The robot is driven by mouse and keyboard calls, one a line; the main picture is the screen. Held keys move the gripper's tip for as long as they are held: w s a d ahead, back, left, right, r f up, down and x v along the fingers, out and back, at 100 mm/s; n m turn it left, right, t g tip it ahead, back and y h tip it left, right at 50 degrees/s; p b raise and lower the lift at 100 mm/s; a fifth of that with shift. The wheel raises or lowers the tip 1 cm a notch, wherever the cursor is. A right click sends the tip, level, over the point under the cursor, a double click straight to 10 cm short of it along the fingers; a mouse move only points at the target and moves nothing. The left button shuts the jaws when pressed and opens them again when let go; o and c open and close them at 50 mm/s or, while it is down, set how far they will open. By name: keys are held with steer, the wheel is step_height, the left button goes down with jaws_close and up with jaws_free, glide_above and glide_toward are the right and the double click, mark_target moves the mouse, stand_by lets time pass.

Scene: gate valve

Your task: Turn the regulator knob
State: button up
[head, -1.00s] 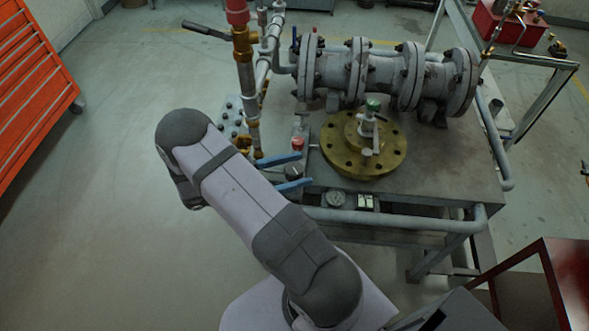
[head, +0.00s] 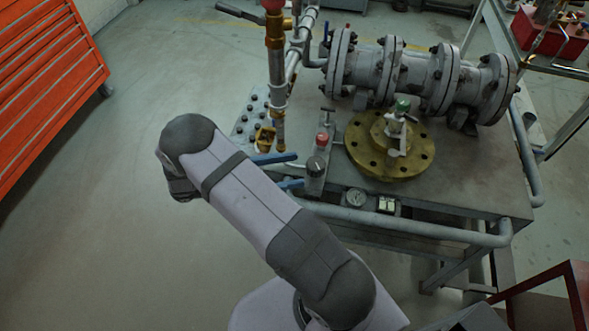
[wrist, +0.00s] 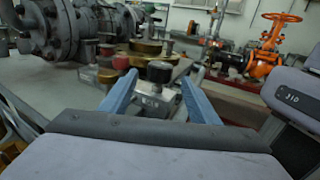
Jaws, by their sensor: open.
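The regulator knob (head: 316,165) is a black round knob on a grey body at the front left of the bench, near a red-topped fitting (head: 322,140). In the wrist view the knob (wrist: 159,70) stands upright between and beyond the blue fingers, with the red top (wrist: 120,63) to its left. My gripper (head: 300,170) is open, its two blue fingers pointing at the knob, the tips just short of it on its left in the head view. The fingers (wrist: 159,79) hold nothing. I cannot tell the exact gap in depth.
A brass flange (head: 365,160) with a small valve sits right of the knob. A vertical pipe (head: 276,85) rises behind the gripper. A gauge (head: 355,197) and a rail (head: 400,225) line the bench front.

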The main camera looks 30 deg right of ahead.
mark_target(324, 162)
steer(key=shift+d+t+b, duration=0.1)
steer(key=shift+t+b, duration=0.2)
steer(key=shift+b, duration=0.3)
steer(key=d+n+t+b, duration=0.1)
steer(key=b, duration=0.2)
steer(key=s+d+n+t+b, duration=0.1)
steer(key=t+b, duration=0.1)
steer(key=s+d+n+t+h+b, duration=0.1)
steer(key=b, duration=0.2)
steer(key=shift+s+n+t+b, duration=0.2)
steer(key=shift+n+t+b, duration=0.1)
steer(key=shift+t+b, duration=0.1)
steer(key=shift+r, duration=0.1)
steer(key=shift+d, duration=0.1)
steer(key=shift+s+d+p, duration=0.15)
steer(key=shift+d+p, duration=0.15)
steer(key=shift+d, duration=3.25)
